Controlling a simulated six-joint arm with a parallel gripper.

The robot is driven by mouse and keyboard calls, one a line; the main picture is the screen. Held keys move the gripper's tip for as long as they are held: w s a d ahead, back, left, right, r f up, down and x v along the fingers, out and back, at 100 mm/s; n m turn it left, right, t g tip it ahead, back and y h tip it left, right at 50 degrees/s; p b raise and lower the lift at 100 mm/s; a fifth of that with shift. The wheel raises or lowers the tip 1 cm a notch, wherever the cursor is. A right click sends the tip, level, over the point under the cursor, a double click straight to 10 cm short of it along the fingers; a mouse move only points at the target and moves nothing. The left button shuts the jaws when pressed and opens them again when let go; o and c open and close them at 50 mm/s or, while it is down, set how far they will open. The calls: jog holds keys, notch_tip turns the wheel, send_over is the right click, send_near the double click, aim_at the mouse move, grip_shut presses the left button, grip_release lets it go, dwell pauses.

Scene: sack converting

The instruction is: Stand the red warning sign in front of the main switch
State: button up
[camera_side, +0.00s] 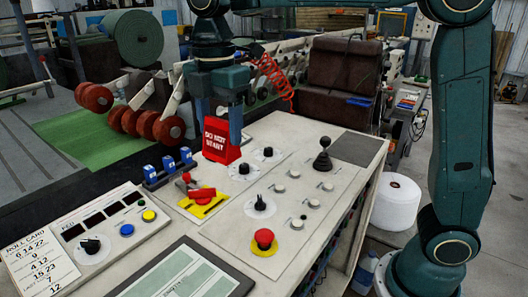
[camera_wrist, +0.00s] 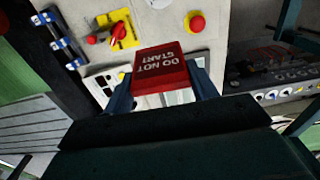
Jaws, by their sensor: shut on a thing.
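The red warning sign (camera_side: 218,140), lettered "DO NOT START", is upright in the side view, behind the main switch as seen from there. My gripper (camera_side: 222,135) points down and is shut on it, a finger at each side. The wrist view shows the sign (camera_wrist: 161,70) between the two blue fingers. I cannot tell whether its lower edge touches the desk. The main switch (camera_side: 203,195), a red handle on a yellow plate, is on the light desk top (camera_side: 300,140). It also shows in the wrist view (camera_wrist: 123,34), above and left of the sign.
Blue blocks (camera_side: 168,168) stand in a row left of the switch. Black knobs (camera_side: 260,204), a red stop button (camera_side: 264,238) and a black joystick (camera_side: 323,160) rise from the panel. A display (camera_side: 185,275) and a roll card (camera_side: 38,253) lie at the front.

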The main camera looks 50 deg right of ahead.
aim_at(222, 153)
notch_tip(222, 153, down, 14)
jog(key=shift+r, duration=0.15)
dwell(0.3)
jog(key=shift+f, duration=2.15)
jog(key=o, duration=1)
jog(key=shift+f, duration=0.15)
notch_tip(222, 153, up, 12)
jog(key=shift+r, duration=0.2)
